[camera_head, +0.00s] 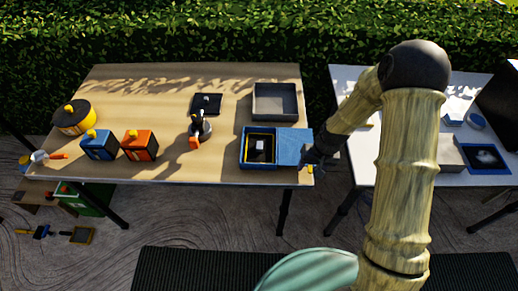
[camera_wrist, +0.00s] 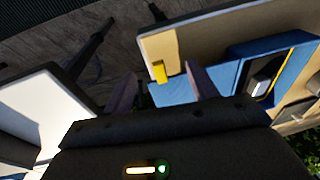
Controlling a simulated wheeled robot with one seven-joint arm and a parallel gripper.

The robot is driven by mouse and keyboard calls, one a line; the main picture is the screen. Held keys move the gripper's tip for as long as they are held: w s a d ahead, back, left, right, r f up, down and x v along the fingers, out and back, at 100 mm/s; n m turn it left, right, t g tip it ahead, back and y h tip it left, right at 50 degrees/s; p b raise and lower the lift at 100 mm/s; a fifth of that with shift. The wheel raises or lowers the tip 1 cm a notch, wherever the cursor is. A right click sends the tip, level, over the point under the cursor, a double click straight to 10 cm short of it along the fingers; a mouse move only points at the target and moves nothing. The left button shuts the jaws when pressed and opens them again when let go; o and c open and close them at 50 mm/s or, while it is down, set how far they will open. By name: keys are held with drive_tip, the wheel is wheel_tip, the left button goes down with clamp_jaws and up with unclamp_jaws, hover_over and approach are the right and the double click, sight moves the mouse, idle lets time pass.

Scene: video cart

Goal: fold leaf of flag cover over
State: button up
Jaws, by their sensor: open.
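The flag cover (camera_head: 243,160) is a blue frame at the right front of the wooden table. Its flat blue leaf (camera_head: 294,147) lies out to the right, beside the frame's opening. A dark item with a pale patch shows inside the frame. In the wrist view, the leaf (camera_wrist: 175,91) is just beyond my fingers, with a yellow tab (camera_wrist: 159,71) near its edge. My gripper (camera_head: 310,157) is at the leaf's right end, above the table's right edge. In the wrist view its fingers (camera_wrist: 160,88) are apart with nothing held. I cannot tell whether they touch the leaf.
A grey tray (camera_head: 275,118) sits behind the cover. A black-and-orange tool (camera_head: 198,130), an orange box (camera_head: 138,144), a blue box (camera_head: 99,145) and a round yellow-black container (camera_head: 74,117) stand leftward. A white table (camera_head: 395,165) stands right, across a gap.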

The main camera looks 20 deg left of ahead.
drive_tip(key=shift+f+b, duration=0.95)
drive_tip(key=shift+f, duration=0.5)
idle(1.6)
idle(0.9)
drive_tip(key=c, duration=1.3)
drive_tip(key=shift+o, duration=0.2)
drive_tip(key=shift+a+r+h+p, duration=0.1)
drive_tip(key=shift+r+h+p, duration=0.5)
drive_tip(key=shift+r+h, duration=0.35)
drive_tip(key=shift+a+r+t+h+p, duration=0.2)
drive_tip(key=shift+r+t+h+p, duration=0.3)
drive_tip(key=shift+r+h+p, duration=0.35)
drive_tip(key=shift+r, duration=0.1)
